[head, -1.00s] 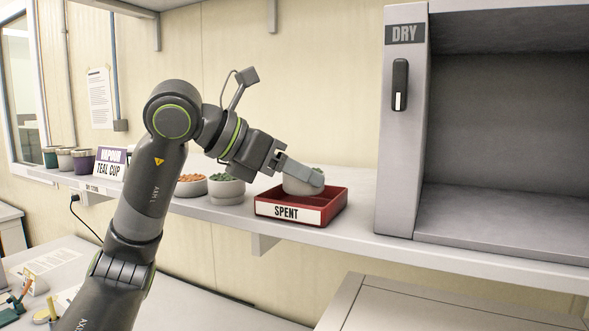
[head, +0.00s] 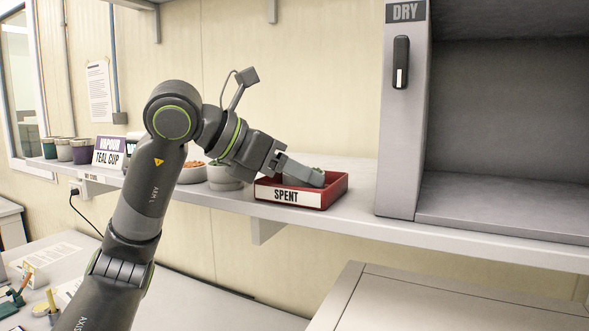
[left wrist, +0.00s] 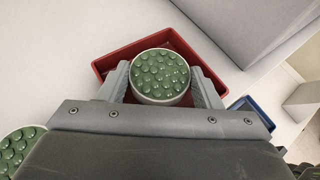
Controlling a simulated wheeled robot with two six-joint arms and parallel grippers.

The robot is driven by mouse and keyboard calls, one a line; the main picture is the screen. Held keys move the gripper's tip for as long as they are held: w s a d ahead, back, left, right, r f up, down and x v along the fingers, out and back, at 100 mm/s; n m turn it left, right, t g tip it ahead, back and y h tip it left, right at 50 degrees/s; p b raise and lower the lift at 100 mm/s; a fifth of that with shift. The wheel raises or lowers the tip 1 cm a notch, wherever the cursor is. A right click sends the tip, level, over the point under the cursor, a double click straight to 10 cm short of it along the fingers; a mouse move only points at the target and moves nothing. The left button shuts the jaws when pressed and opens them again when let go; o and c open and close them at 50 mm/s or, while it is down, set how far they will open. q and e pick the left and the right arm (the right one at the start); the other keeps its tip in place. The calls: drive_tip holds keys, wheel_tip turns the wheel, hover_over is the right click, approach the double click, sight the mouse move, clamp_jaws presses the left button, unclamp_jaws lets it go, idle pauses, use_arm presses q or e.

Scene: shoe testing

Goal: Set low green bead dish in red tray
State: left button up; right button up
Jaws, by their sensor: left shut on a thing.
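The low dish of green beads (left wrist: 160,76) is between the two fingers of my left gripper (left wrist: 164,84) in the left wrist view, and the fingers are shut on it. In the head view the left gripper (head: 310,179) reaches down into the red tray (head: 338,191) labelled SPENT, and only a bit of green beads shows past the fingers. The dish is within the tray's walls. I cannot tell whether its base touches the tray floor. The red tray (left wrist: 115,62) shows behind the dish in the wrist view. My right gripper is not in view.
A bowl of orange beads (head: 191,174) and a pale bowl (head: 222,178) stand on the shelf left of the tray. Another green bead dish (left wrist: 16,150) shows at the wrist view's lower left. The DRY cabinet (head: 398,150) stands right of the tray, with bare shelf between.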

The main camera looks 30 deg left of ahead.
use_arm(q)
drive_tip(key=shift+f, duration=0.15)
drive_tip(key=o, duration=1.1)
drive_tip(key=shift+s, duration=0.1)
drive_tip(key=shift+s+a, duration=0.1)
drive_tip(key=shift+a, duration=0.05)
drive_tip(key=b+v, duration=0.3)
drive_tip(key=v, duration=0.4)
drive_tip(key=shift+a, duration=0.1)
drive_tip(key=b+v, duration=0.1)
drive_tip(key=v, duration=0.9)
